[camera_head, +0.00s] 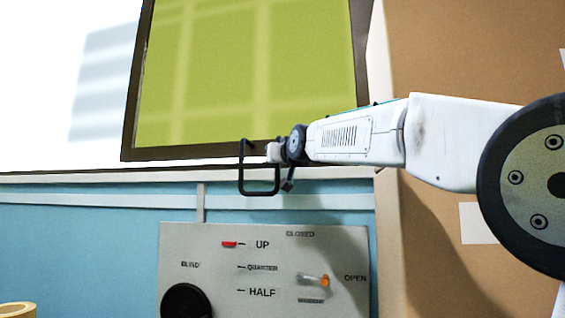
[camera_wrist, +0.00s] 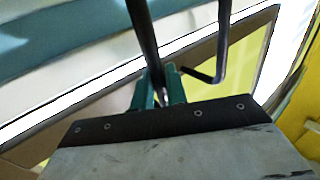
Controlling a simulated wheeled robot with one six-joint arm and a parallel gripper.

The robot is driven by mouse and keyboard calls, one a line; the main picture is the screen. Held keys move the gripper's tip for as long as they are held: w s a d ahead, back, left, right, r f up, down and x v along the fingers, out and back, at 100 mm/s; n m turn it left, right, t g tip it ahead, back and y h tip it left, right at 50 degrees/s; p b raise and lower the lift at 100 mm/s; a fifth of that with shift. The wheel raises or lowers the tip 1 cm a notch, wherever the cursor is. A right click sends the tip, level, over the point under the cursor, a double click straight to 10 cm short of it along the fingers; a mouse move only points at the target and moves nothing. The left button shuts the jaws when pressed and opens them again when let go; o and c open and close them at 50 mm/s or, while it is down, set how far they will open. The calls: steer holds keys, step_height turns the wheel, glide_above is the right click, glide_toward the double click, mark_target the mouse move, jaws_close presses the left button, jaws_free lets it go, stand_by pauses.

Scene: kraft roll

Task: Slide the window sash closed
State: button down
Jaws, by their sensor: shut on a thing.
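The window sash (camera_head: 200,152) has a dark brown frame around a yellow-green pane (camera_head: 250,75). It stands at the right of the window, slightly tilted in the head view, with a bright white area to its left. A black loop handle (camera_head: 259,193) is at the sash's lower edge. My gripper (camera_head: 273,152) reaches in from the right and is shut on the handle's bar. In the wrist view, the green fingers of my gripper (camera_wrist: 160,90) close around the black handle bar (camera_wrist: 145,40). The exact contact is partly hidden between the fingers.
Below the window, a grey panel (camera_head: 215,265) carries a black knob (camera_head: 186,301) and a small orange-tipped lever (camera_head: 324,281) near "OPEN". A tan roll (camera_head: 18,310) shows at the lower left. A brown wall (camera_head: 450,50) stands close on the right, behind my arm.

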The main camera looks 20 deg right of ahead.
steer(key=shift+r, duration=0.15)
steer(key=c, duration=1.5)
jaws_free()
steer(key=shift+d, duration=0.1)
steer(key=shift+w, duration=0.1)
steer(key=s, duration=0.7)
steer(key=shift+s+d, duration=0.25)
steer(key=shift+s, duration=0.15)
